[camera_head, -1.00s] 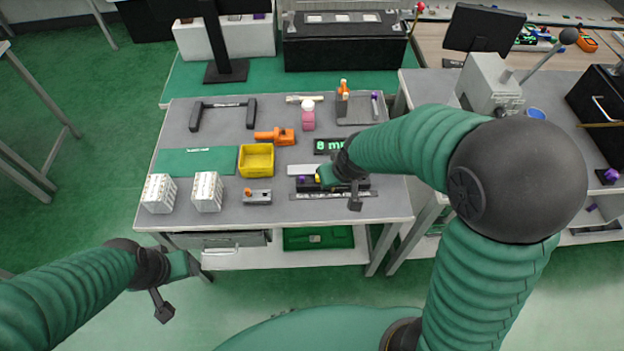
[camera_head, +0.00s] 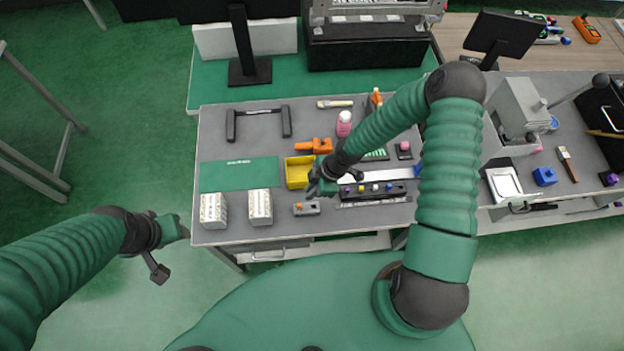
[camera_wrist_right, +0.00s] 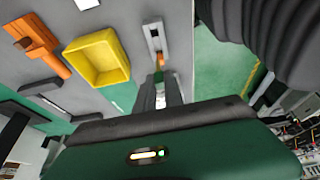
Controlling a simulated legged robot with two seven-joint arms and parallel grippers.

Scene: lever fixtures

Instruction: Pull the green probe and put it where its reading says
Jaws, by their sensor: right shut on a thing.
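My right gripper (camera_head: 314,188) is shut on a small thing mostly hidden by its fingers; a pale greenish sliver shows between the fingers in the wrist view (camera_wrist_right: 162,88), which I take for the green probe. It hovers over the grey slotted fixture (camera_head: 310,209) with an orange end. That fixture lies beyond the fingertips in the wrist view (camera_wrist_right: 154,38). The black probe rack (camera_head: 400,188) with several coloured knobs lies right of the gripper. The display (camera_head: 376,154) is partly behind my right arm; its reading is not legible now. My left gripper (camera_head: 182,231) hangs off the table's left front.
Two white blocks (camera_head: 213,210) (camera_head: 260,206) and a green mat (camera_head: 232,174) lie to the left. An orange tool (camera_head: 314,145) and a black handle (camera_head: 258,121) are behind.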

